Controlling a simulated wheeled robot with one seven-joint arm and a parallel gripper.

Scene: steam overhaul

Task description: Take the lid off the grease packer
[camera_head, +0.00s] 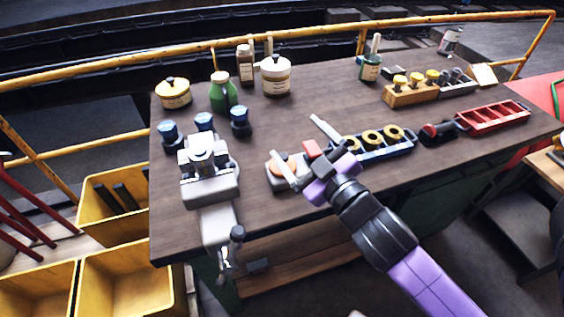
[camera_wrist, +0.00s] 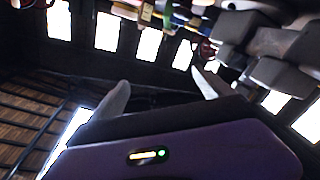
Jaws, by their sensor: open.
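Two lidded pots stand at the back left of the bench. One is a yellow pot (camera_head: 173,94) with a dark knob on its lid. The other is a cream pot (camera_head: 276,78) with a knobbed lid. I cannot tell which is the grease packer. Both lids are on. My gripper (camera_head: 295,138) is above the middle of the bench, in front of both pots and apart from them. Its fingers are spread and empty, and also show in the wrist view (camera_wrist: 160,88). Neither pot can be made out in the wrist view.
A grey vise (camera_head: 207,180) stands at the front left, with blue-capped jars (camera_head: 240,121) behind it. A green bottle (camera_head: 222,92) stands between the pots. A blue tray (camera_head: 372,155) with brass rings lies by my gripper. A yellow rail (camera_head: 300,39) runs behind the bench.

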